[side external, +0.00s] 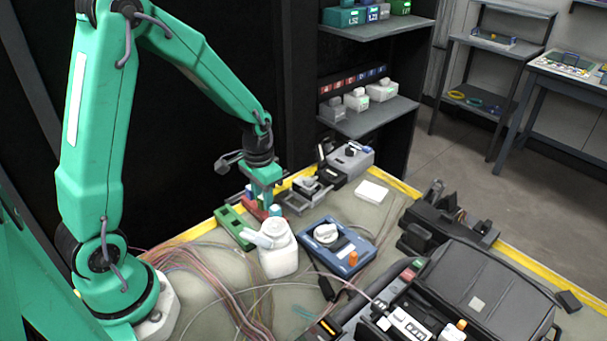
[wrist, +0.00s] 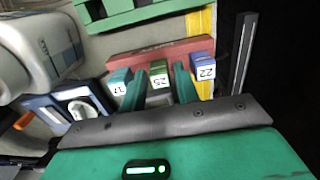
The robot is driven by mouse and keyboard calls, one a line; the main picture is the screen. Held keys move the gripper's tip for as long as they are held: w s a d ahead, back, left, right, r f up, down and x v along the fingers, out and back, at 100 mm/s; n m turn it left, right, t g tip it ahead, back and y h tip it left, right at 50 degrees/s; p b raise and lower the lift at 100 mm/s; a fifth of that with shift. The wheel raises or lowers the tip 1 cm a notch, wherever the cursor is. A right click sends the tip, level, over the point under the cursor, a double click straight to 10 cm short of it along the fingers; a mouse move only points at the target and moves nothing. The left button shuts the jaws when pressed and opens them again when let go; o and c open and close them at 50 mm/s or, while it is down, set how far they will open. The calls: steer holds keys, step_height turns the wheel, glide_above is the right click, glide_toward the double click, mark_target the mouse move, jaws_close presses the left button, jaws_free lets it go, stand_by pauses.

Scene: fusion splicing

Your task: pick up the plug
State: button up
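A red rack (wrist: 165,52) in the wrist view holds small numbered plugs in a row. A green plug marked 25 (wrist: 160,79) is in the middle, a blue one (wrist: 119,82) is on the left and a blue one marked 22 (wrist: 203,70) is on the right. My gripper (wrist: 160,72) points down at the rack, with one green finger on each side of the green plug. A small gap shows between the fingers and that plug. In the side view my gripper (side external: 264,196) is low over the red rack (side external: 258,212), hiding part of it.
A green block (side external: 234,227) lies left of the rack. A white bottle (side external: 278,252) and a blue device (side external: 338,247) stand in front. A grey fixture (side external: 305,193) is right of the rack. Loose cables (side external: 205,275) cover the bench's left side.

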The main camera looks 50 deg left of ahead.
steer(key=shift+f, duration=0.45)
steer(key=shift+c, duration=0.2)
steer(key=c, duration=0.6)
steer(key=shift+r, duration=0.1)
steer(key=shift+r, duration=4.95)
